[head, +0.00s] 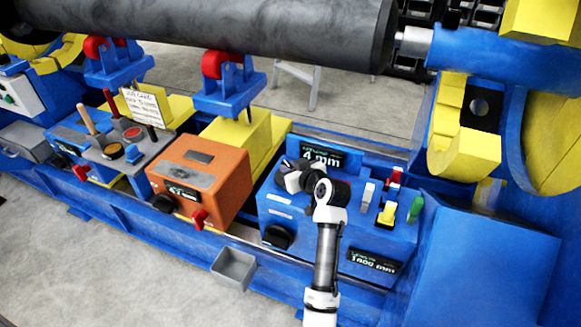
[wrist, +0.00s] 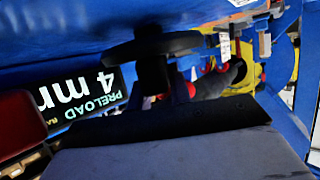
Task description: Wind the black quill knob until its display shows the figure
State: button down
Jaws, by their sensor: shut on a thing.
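The blue control box (head: 330,221) carries a display (head: 318,156) reading 4 mm. In the wrist view the display (wrist: 80,98) appears upside down, with PRELOAD and 4 mm legible and the edge cut off. The black quill knob (head: 284,166) is just in front of that display, largely covered by my gripper. In the wrist view a black disc on a short stem (wrist: 155,45) stands against the blue panel. My gripper (head: 296,179) reaches over the box from the right and is shut on the knob. Its fingertips are hard to make out.
Another black knob (head: 277,237) and a display (head: 374,261) reading about 1400 mm are on the box front. White, yellow, red and green levers (head: 388,209) stand right of my gripper. An orange box (head: 201,180) is left; a dark cylinder (head: 220,25) spans above.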

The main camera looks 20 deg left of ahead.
jog(key=c, duration=1.3)
grip_release()
jog(key=shift+s, duration=0.1)
jog(key=b+v, duration=0.1)
jog(key=v, duration=1.2)
jog(key=shift+s+d+r+b, duration=0.1)
jog(key=shift+s+d+b, duration=0.1)
jog(key=shift+d+b, duration=0.15)
